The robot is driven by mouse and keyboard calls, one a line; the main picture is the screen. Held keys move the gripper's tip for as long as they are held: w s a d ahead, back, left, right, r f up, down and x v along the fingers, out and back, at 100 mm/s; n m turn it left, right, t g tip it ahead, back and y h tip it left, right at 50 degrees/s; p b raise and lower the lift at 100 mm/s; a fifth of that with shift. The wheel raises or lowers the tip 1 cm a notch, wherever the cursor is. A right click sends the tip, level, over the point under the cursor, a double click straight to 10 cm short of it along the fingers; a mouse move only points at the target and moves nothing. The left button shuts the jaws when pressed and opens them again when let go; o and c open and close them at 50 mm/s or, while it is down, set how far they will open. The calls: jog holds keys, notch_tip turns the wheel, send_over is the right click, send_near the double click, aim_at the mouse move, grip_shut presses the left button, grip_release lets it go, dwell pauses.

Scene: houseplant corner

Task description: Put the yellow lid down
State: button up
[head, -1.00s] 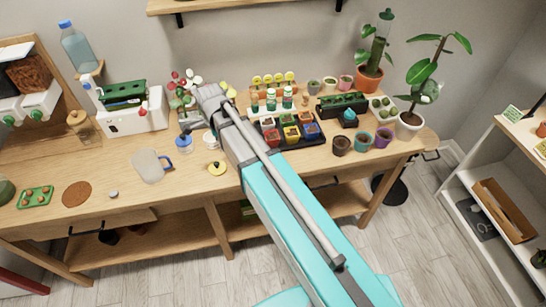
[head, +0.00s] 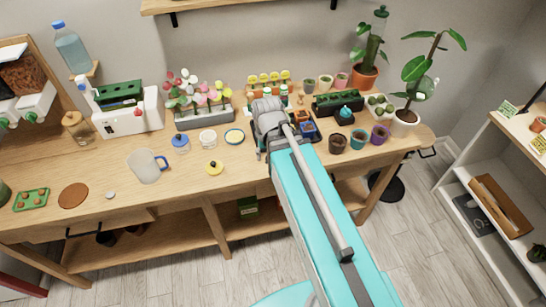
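The yellow lid (head: 213,168) lies on the wooden table near its front edge, with a dark knob on top. It is apart from my gripper. My arm reaches in from the lower right, and its wrist end with my gripper (head: 262,150) is over the table to the right of the lid. The arm hides most of the gripper, so I cannot tell whether its fingers are open or shut.
A pale jug (head: 147,166) with a blue handle stands left of the lid. A planter of flowers (head: 200,118) is behind the jars. Small pots (head: 337,143) stand to the right of my arm. The table front around the lid is clear.

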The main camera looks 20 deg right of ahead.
jog(key=shift+s+d+n, duration=0.65)
jog(key=shift+s+n, duration=0.05)
jog(key=shift+n, duration=0.2)
jog(key=shift+c, duration=0.6)
